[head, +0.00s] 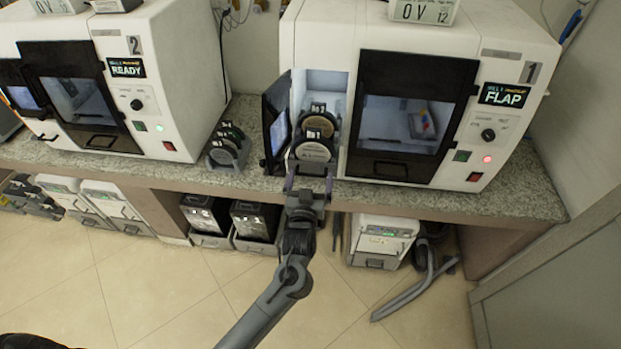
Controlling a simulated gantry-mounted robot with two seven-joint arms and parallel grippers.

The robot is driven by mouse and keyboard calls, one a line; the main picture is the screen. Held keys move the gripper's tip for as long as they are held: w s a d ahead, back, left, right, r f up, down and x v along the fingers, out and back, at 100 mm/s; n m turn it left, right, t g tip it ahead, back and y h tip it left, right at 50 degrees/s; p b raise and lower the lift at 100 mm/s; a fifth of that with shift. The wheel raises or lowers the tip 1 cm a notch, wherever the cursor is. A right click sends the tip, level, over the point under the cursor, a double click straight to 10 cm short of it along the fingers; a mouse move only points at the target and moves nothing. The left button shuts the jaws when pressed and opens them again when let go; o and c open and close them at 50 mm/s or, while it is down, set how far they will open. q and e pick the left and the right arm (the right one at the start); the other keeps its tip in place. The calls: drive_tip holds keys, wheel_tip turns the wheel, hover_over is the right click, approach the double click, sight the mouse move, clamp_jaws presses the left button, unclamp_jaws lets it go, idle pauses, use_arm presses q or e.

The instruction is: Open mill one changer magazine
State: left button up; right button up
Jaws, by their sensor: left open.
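Mill one (530,110), a white machine marked 1, stands on the counter at the right. Its display (507,95) reads FLAP and a red light glows on its panel. The dark changer flap (272,135) on its left side stands swung open. In the open bay, the changer magazine (314,151) shows round discs in dark holders, one behind another. My left gripper (308,184) is open and empty, just in front of and below the magazine at the counter's front edge. I cannot tell whether it touches anything. My right gripper is not in view.
Mill two (165,85), showing READY, stands at the left. A small disc rack (228,148) sits on the counter (530,195) between the mills. Black bins (254,222) and a white unit (382,240) with a grey hose stand below the counter.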

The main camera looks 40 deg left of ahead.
use_arm(q)
drive_tip(key=v, duration=1)
drive_tip(key=shift+s, duration=0.15)
drive_tip(key=shift+d, duration=0.1)
drive_tip(key=shift+f, duration=0.1)
drive_tip(key=s+d+f+m+g+h, duration=0.2)
drive_tip(key=s+f+m+g+h, duration=0.3)
drive_tip(key=s, duration=0.6)
drive_tip(key=s+d+f+m+g+h, duration=0.25)
drive_tip(key=s+f+g, duration=0.35)
drive_tip(key=s, duration=0.5)
wheel_tip(320, 180, up, 25)
drive_tip(key=g+p, duration=0.1)
drive_tip(key=p, duration=2.3)
drive_tip(key=shift+r+h+p, duration=0.25)
drive_tip(key=shift+h+p, duration=0.1)
drive_tip(key=shift+h, duration=0.1)
